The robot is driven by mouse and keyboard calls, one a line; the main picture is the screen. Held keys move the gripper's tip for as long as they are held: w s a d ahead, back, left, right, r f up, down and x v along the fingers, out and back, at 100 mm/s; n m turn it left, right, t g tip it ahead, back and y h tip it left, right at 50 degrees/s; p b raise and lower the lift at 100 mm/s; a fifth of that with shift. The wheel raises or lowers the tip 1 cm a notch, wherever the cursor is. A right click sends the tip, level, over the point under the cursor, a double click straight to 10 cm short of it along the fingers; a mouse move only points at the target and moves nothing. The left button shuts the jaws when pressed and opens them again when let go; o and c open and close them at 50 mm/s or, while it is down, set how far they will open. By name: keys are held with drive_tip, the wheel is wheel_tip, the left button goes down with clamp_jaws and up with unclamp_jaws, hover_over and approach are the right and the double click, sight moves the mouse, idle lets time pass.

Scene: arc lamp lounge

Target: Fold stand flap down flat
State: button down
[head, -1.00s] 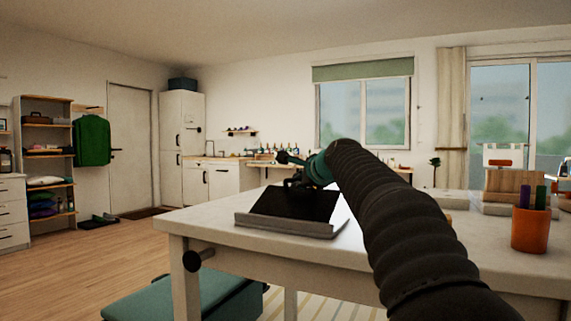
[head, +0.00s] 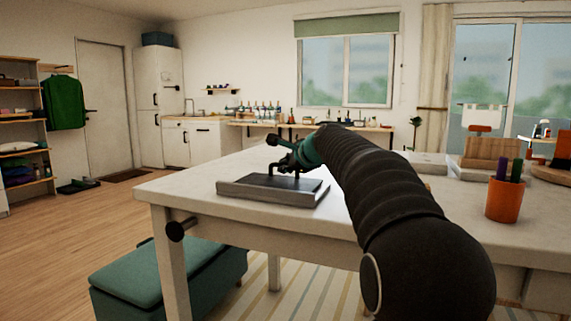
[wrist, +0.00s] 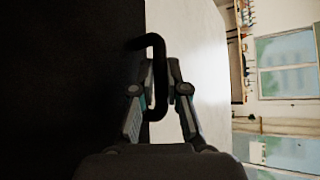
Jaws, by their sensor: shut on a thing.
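The stand (head: 260,196) is a grey metal base with a raised front lip, on the white table. Its dark flap (head: 290,184) lies at a low angle above the base; whether it touches is too small to tell. The flap fills the left of the wrist view (wrist: 70,90). A black bent handle (wrist: 157,70) sticks out from the flap. My gripper (wrist: 159,85) has its two fingers on either side of the handle, shut on it. In the head view my gripper (head: 286,168) is at the flap's far side, small and partly dark against it.
The white table (head: 180,186) has bare room left of the stand. An orange cup (head: 505,202) with pens stands at the right, near a wooden block (head: 490,153) and pale flat items (head: 427,162). A teal bench (head: 165,270) is below the table's front left.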

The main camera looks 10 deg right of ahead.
idle(0.3)
drive_tip(key=c, duration=1.4)
unclamp_jaws()
drive_tip(key=shift+c, duration=0.2)
drive_tip(key=v, duration=1.2)
